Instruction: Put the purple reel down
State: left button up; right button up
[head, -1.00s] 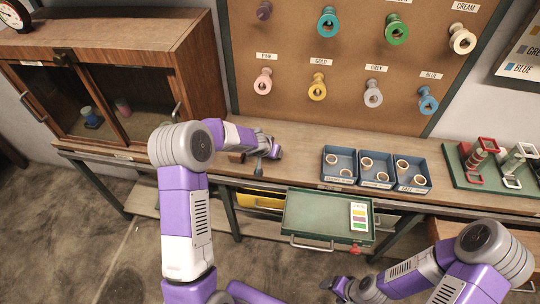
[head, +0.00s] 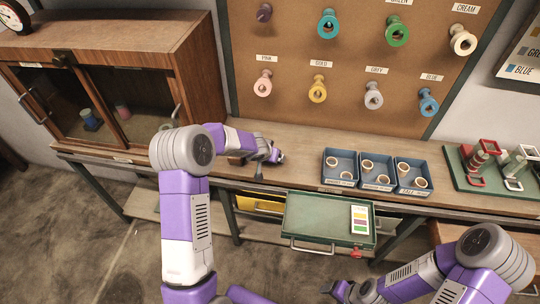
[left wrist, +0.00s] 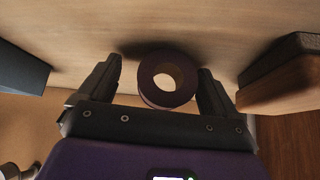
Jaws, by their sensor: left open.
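The dark purple reel (left wrist: 146,84) is a thick ring with a pale hole, in the middle of the left wrist view. It is at the wooden bench top (left wrist: 150,22); I cannot tell if it rests on it. My left gripper (left wrist: 159,66) is open, with one finger on each side of the reel. A gap shows at the left finger, and the right finger is very close to it. In the head view my left gripper (head: 272,157) is low over the bench, and the reel cannot be made out there. My right gripper (head: 334,290) is in front of the bench, small and unclear.
Blue bins (head: 376,184) with rings stand right of my left gripper. A green drawer (head: 318,218) sticks out below the bench. A wooden cabinet (head: 150,60) is at the left, and a pegboard (head: 345,60) with coloured spools is behind. A green rack (head: 462,180) stands at the right.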

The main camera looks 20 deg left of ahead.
pick_arm(q)
jog(key=shift+r, duration=0.25)
jog(key=p+v, duration=0.2)
jog(key=v, duration=0.9)
jog(key=shift+s+r, duration=0.2)
jog(key=w+f+p, duration=0.2)
jog(key=f+p, duration=0.1)
jog(key=w+f+g+y+p, duration=0.1)
jog(key=w+f+p, duration=0.1)
jog(key=f+p, duration=0.1)
jog(key=w+f+g+p, duration=0.1)
jog(key=w+f+p, duration=0.1)
jog(key=f+p, duration=0.1)
jog(key=shift+w+a+y, duration=0.2)
jog(key=shift+y, duration=0.2)
jog(key=shift+r, duration=0.1)
jog(key=c, duration=1.2)
